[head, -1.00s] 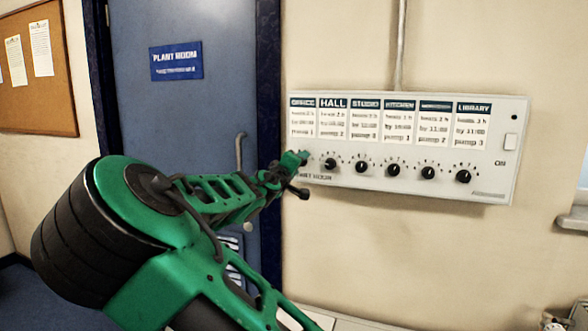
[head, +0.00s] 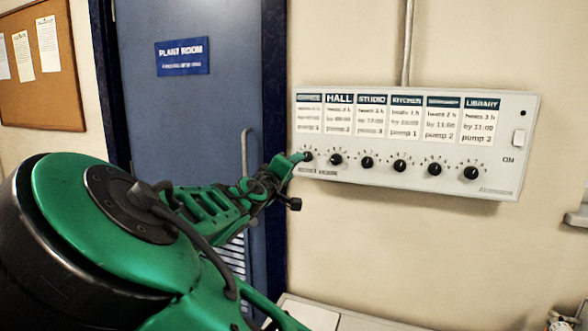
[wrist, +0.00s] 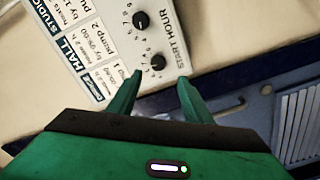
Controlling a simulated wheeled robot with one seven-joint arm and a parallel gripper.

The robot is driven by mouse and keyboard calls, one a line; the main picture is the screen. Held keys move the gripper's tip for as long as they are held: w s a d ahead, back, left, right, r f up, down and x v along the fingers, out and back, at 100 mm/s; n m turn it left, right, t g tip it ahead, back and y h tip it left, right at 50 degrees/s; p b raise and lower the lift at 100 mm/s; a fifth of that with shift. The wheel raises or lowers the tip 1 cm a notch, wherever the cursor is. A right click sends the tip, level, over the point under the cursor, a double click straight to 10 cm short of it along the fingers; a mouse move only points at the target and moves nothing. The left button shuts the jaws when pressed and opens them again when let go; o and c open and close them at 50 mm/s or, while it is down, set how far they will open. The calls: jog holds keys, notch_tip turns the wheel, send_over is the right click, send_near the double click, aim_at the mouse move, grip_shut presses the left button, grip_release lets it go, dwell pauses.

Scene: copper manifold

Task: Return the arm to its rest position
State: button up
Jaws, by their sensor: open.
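My green arm reaches from the lower left of the head view toward the control panel. My gripper (head: 299,160) is at the panel's left end, in front of or beside the leftmost dial (head: 307,157); the exact gap cannot be told there. In the wrist view my gripper (wrist: 160,78) has its two green fingers apart, with nothing between them. The leftmost dial (wrist: 158,62) shows just beyond the fingertips, and the HALL dial (wrist: 140,19) lies above it.
A blue door (head: 180,110) with a handle (head: 245,160) stands at left. A white surface (head: 310,315) lies below. A cork board (head: 30,100) hangs far left.

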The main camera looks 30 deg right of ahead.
jog(key=shift+s+a, duration=0.35)
jog(key=shift+a, duration=0.05)
jog(key=shift+f, duration=0.1)
jog(key=s+d+f+m+g+y, duration=0.2)
jog(key=s+d+f+g, duration=0.3)
jog(key=f, duration=0.5)
jog(key=s+d+f+m+g+y, duration=0.25)
jog(key=s+d+f, duration=0.45)
jog(key=f, duration=0.4)
jog(key=s+f+m+g+y, duration=0.2)
jog(key=s+f+g+y, duration=0.15)
jog(key=s+f, duration=0.35)
jog(key=s+a+r+y, duration=0.3)
jog(key=s+a, duration=0.3)
jog(key=s, duration=0.4)
jog(key=s+a+r+m+y, duration=0.1)
jog(key=s+a+r+y, duration=0.2)
jog(key=s+a, duration=0.3)
jog(key=s, duration=0.4)
jog(key=shift+s+a+r, duration=0.25)
jog(key=shift+s, duration=0.15)
jog(key=shift+w+m, duration=0.1)
jog(key=shift+m, duration=0.15)
